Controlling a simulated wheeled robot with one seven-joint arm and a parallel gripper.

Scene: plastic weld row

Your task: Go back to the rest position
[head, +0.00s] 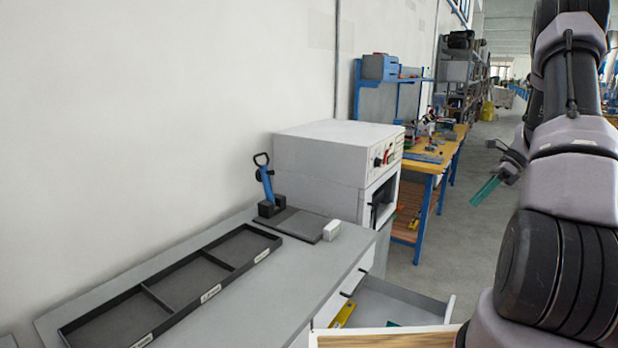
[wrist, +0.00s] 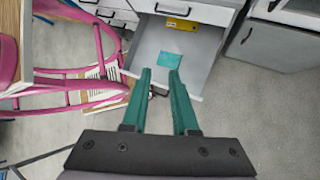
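My gripper (head: 487,190) is at the right in the head view, out over the floor and held above and apart from the bench. In the wrist view its two green fingers (wrist: 160,76) stand apart with a clear gap, and nothing is held between them. My arm fills the right side of the head view. The open drawer (wrist: 205,48) lies ahead of and below the fingers. A small teal piece (wrist: 169,57) and a yellow item (wrist: 181,24) lie in it.
A grey bench (head: 255,305) carries a black divided tray (head: 147,288), a blue-handled tool (head: 267,185) and a small white block (head: 332,230). A white oven-like machine (head: 330,160) stands behind. A pink frame (wrist: 65,85) is left in the wrist view. The aisle floor (head: 455,240) is clear.

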